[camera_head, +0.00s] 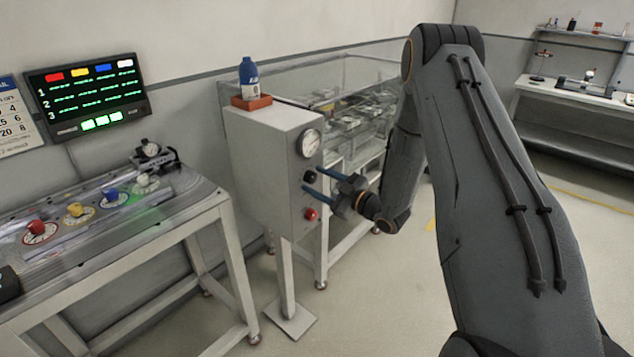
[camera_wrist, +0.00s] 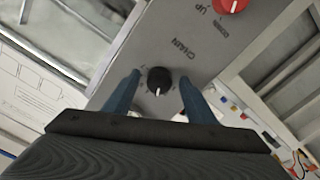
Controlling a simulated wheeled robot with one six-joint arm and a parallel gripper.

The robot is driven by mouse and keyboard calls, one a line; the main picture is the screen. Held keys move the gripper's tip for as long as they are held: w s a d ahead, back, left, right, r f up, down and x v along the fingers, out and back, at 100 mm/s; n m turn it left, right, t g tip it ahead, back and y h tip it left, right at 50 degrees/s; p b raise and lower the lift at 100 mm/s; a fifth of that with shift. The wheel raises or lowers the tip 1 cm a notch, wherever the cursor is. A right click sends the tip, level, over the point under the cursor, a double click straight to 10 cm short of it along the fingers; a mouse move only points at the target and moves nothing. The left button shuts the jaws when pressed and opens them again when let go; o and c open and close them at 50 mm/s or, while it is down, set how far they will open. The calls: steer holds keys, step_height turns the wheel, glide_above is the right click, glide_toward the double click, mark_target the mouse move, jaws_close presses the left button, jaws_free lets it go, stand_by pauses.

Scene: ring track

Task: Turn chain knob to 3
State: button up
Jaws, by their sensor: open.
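The chain knob (camera_wrist: 159,79) is black and round with a white pointer line, under the word CHAIN on a grey panel. The wrist view shows it between the two blue fingers of my gripper (camera_wrist: 160,98), with a gap on each side. Its pointer aims down toward my gripper in that view; the scale marks are too small to read. In the head view the chain knob (camera_head: 309,177) sits on the front of a grey control box (camera_head: 265,150). My gripper (camera_head: 312,182) is open there, its fingertips close to the box front.
A red knob (camera_head: 311,213) sits below the chain knob on the same box. A gauge (camera_head: 308,143) is above it. A blue bottle (camera_head: 249,78) stands in an orange tray (camera_head: 251,102) on top. A bench (camera_head: 150,225) with coloured knobs is left, under a screen (camera_head: 88,97).

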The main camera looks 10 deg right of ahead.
steer(key=b+v, duration=0.2)
steer(key=v, duration=0.5)
steer(key=shift+s, duration=0.2)
steer(key=shift+d, duration=0.15)
steer(key=s+a+r+m+g+h, duration=0.2)
steer(key=s+m+g+h, duration=0.3)
steer(key=s, duration=0.9)
steer(key=s+a+r+m+g+h, duration=0.2)
steer(key=s+m+g+h, duration=0.3)
steer(key=s, duration=1)
steer(key=m+g, duration=0.3)
steer(key=shift+s+a+g+h, duration=0.3)
stand_by(1.4)
